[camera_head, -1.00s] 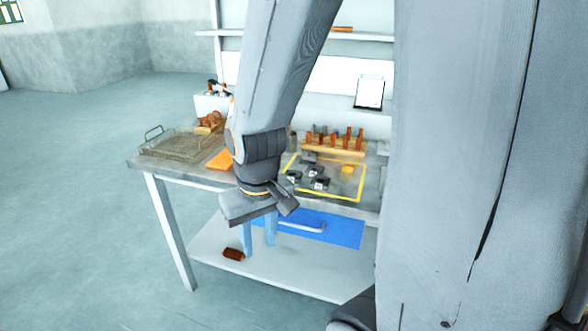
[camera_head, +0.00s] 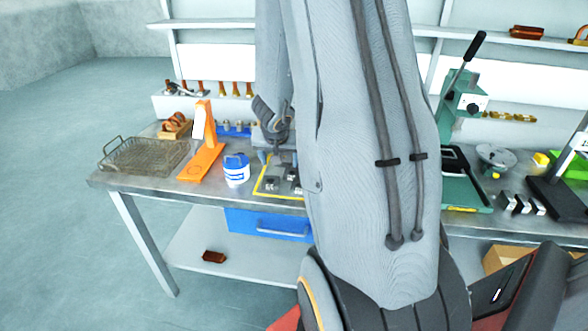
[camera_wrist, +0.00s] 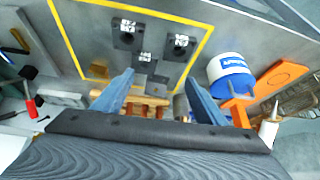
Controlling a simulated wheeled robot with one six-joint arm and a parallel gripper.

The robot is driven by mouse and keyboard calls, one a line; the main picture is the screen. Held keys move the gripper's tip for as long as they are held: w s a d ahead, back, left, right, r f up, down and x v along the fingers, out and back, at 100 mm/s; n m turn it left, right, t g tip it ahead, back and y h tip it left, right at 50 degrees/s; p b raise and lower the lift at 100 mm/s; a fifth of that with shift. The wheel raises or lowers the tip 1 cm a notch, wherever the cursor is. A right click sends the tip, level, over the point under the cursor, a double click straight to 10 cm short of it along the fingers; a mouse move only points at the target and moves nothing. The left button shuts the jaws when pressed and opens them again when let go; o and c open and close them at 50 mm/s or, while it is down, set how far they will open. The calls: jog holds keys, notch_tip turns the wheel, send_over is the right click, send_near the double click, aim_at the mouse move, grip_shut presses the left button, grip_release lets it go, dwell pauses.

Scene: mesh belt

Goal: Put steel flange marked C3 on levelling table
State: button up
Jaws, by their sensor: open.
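Several dark grey steel flanges with small white labels lie inside a yellow outline on the bench. The labels are too small to read, so I cannot tell which is C3. My gripper (camera_wrist: 158,88) is open and empty, with the flanges showing beyond and between its fingers. In the head view it is above the yellow-outlined area (camera_head: 262,187), partly hidden by my arm. A round grey disc on a stand (camera_head: 495,155), possibly the levelling table, is at the right.
A white and blue tub (camera_head: 236,172) and an orange stand (camera_head: 204,148) are left of the outlined area. A wire basket (camera_head: 145,157) sits at the bench's left end. A green lever press (camera_head: 462,105) stands right of my arm. Dark blocks (camera_head: 522,204) lie near the disc.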

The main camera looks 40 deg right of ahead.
aim_at(291, 175)
jog(key=shift+m+g+h, duration=0.3)
jog(key=shift+m+g, duration=0.1)
jog(key=d, duration=0.1)
jog(key=d+f, duration=0.2)
jog(key=d, duration=0.1)
jog(key=shift+s+f+b, duration=0.15)
jog(key=shift+s+b, duration=0.15)
jog(key=shift+b, duration=0.1)
jog(key=x, duration=0.2)
jog(key=b+x, duration=0.2)
jog(key=x, duration=0.1)
jog(key=shift+w+a+f, duration=0.1)
jog(key=shift+w+f, duration=0.05)
jog(key=shift+f, duration=0.3)
jog(key=c, duration=1.5)
notch_tip(291, 175, up, 10)
jog(key=p, duration=0.6)
jog(key=shift+p, duration=0.35)
